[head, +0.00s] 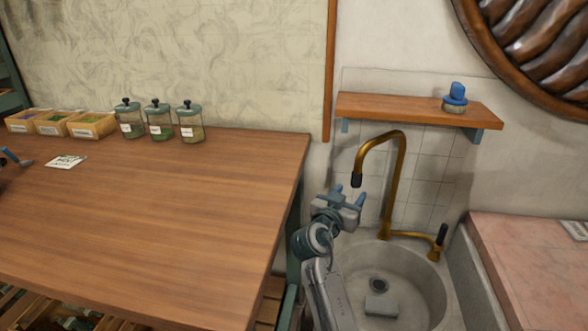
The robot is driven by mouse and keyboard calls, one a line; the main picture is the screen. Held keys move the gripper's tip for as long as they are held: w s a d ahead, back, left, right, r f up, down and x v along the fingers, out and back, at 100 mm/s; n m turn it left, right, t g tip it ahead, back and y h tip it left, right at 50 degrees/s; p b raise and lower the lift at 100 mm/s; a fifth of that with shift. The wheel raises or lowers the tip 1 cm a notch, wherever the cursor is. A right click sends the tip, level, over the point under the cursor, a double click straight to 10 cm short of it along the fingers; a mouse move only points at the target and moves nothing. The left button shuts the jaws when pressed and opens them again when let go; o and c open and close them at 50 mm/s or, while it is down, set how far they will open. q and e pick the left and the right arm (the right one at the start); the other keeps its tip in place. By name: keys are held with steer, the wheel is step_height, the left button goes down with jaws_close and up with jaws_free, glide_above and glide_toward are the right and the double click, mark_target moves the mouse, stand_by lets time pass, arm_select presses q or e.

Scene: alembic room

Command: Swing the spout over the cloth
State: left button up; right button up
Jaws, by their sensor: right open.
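A brass gooseneck tap stands at the back of the grey stone sink (437,290). Its spout (383,143) arches to the left and ends in a dark nozzle pointing down. A lever with a black handle (442,235) is at the tap's right. A small grey block or folded cloth (381,305) lies in the basin by the drain; I cannot tell which. My right gripper (350,193) is open and empty, with its blue fingers pointing up, just below and left of the nozzle, with no clear contact.
A wooden table (170,210) fills the left, with jars (159,122), small boxes (53,123) and a white card (65,162) on it. A wooden shelf (410,112) with a blue-topped item (455,97) hangs above the tap. A pink counter (530,260) is on the right.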

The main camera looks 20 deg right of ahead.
mark_target(354, 180)
steer(key=shift+w+a+r, duration=0.1)
steer(key=shift+w+r, duration=0.4)
steer(key=shift+w, duration=0.1)
steer(key=shift+p+x, duration=0.3)
steer(key=shift+x, duration=3.25)
steer(key=shift+s, duration=0.1)
jaws_close()
